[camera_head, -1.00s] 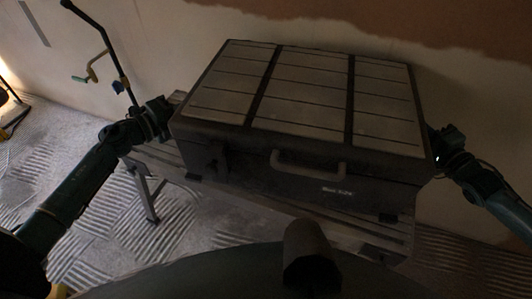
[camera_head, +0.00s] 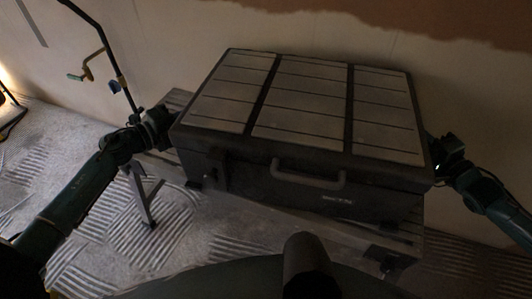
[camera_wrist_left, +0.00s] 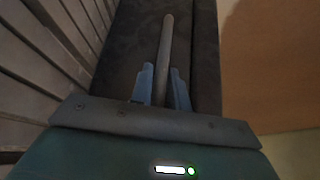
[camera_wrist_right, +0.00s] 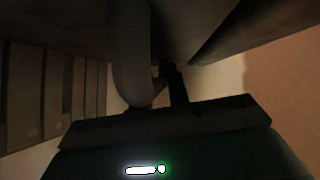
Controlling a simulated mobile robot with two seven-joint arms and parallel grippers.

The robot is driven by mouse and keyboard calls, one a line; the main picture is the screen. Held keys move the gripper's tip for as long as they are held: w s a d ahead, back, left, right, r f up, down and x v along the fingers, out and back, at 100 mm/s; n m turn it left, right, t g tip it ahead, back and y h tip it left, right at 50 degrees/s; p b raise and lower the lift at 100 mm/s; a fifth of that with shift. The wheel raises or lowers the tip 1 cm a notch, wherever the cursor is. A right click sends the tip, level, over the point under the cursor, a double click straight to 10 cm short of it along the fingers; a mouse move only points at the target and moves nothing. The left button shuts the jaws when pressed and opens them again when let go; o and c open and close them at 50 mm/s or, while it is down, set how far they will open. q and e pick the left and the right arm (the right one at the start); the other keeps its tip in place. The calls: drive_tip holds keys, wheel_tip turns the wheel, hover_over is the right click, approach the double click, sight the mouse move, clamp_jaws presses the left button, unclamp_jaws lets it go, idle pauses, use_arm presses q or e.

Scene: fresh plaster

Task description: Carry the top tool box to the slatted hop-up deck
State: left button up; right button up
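The tool box (camera_head: 300,106), dark with pale slatted panels on its lid and a front handle (camera_head: 307,180), is in the middle of the head view above a slatted deck. Whether they touch is unclear. My left gripper (camera_head: 168,127) is at its left end. In the left wrist view a grey bar handle (camera_wrist_left: 166,45) runs between my left fingers (camera_wrist_left: 162,88), which press close on both sides. My right gripper (camera_head: 438,152) is at the right end. In the right wrist view a curved handle (camera_wrist_right: 130,50) lies beside my dark right fingers (camera_wrist_right: 168,85); their grip is unclear.
The slatted deck (camera_head: 345,231) shows below the box, with a metal trestle leg (camera_head: 143,196) at left. A plastered wall (camera_head: 480,85) stands close behind. A pole tool (camera_head: 98,60) leans at upper left. Grooved floor (camera_head: 60,150) is open at left.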

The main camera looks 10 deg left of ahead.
use_arm(q)
drive_tip(key=o, duration=0.3)
use_arm(e)
drive_tip(key=o, duration=0.3)
drive_tip(key=shift+r, duration=0.1)
use_arm(q)
drive_tip(key=shift+v, duration=6)
use_arm(e)
drive_tip(key=shift+v, duration=6)
